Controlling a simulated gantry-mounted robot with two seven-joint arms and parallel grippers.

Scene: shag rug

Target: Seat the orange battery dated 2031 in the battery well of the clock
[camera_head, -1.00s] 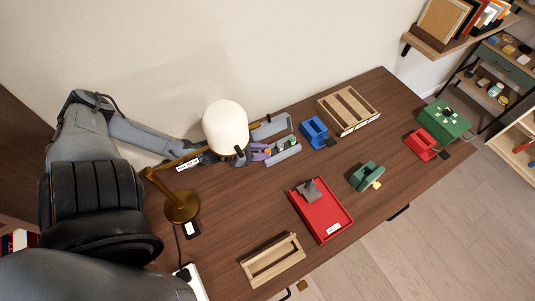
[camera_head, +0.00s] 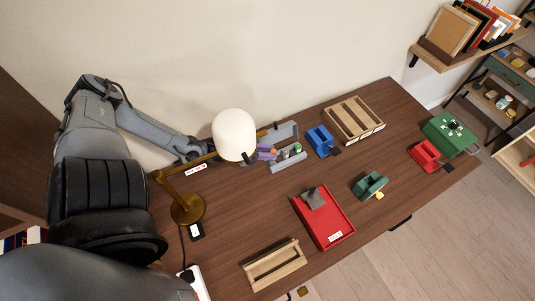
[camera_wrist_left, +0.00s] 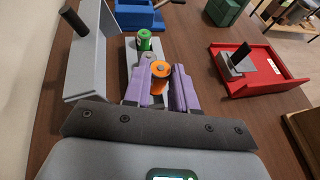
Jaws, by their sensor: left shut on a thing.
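My left gripper (camera_wrist_left: 160,85) has purple fingers closed around an upright orange battery (camera_wrist_left: 160,72); no date is readable on it. In the head view the gripper (camera_head: 267,152) is partly behind the lamp, and the orange battery (camera_head: 273,152) shows between its fingertips. They are at the near-left end of a grey holder (camera_head: 285,165), which also shows in the wrist view (camera_wrist_left: 95,55). A green battery (camera_wrist_left: 143,40) stands in the holder just beyond. Whether the orange battery touches the holder is hidden. I cannot tell which object is the clock. My right gripper is out of view.
A lamp (camera_head: 234,132) stands close to my left arm. A blue block (camera_head: 320,140), wooden tray (camera_head: 352,120), red tray (camera_head: 335,225), green block (camera_head: 369,185), red block (camera_head: 425,155) and green box (camera_head: 440,140) stand on the desk. A wooden rack (camera_head: 275,267) is near the front.

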